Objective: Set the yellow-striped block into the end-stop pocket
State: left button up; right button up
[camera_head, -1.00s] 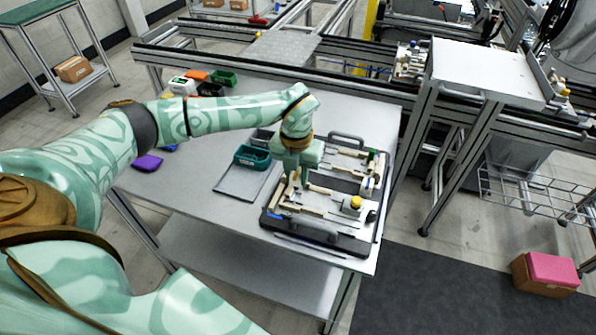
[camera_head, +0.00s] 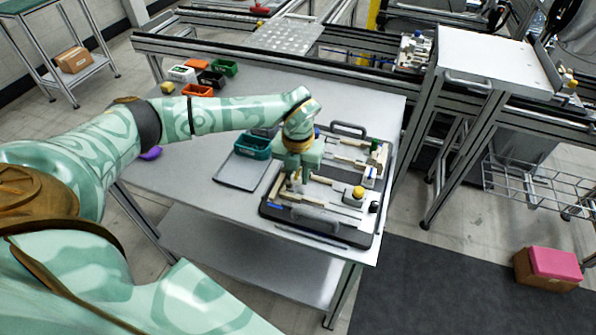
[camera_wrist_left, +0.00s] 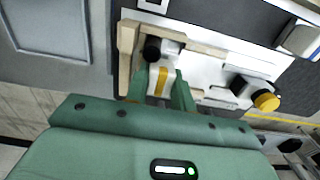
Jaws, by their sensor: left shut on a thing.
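My left gripper (camera_head: 297,181) is shut on the yellow-striped block, low over the left side of the dark pallet (camera_head: 340,239). In the left wrist view the block (camera_wrist_left: 160,76), pale with a yellow band, sits between the green fingers (camera_wrist_left: 160,95). The block lies close to the inner corner of a tan wooden L-shaped stop (camera_wrist_left: 127,45), which looks like the end-stop pocket. A black knob (camera_wrist_left: 152,50) stands at that corner and overlaps the block's far end. I cannot tell whether the block touches the stop or its floor. My right gripper is not in view.
A yellow knob (camera_head: 358,191) and other fixtures stand on the pallet to the right of my gripper. A teal bin (camera_head: 252,147) and a grey plate (camera_head: 240,172) lie to its left. A conveyor frame (camera_head: 340,68) runs behind the table.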

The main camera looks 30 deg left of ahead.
pick_arm(q)
jog(key=shift+f, duration=0.2)
jog(key=o, duration=1)
jog(key=shift+o, duration=0.2)
notch_tip(320, 180, up, 16)
jog(key=p, duration=0.2)
jog(key=shift+r, duration=0.15)
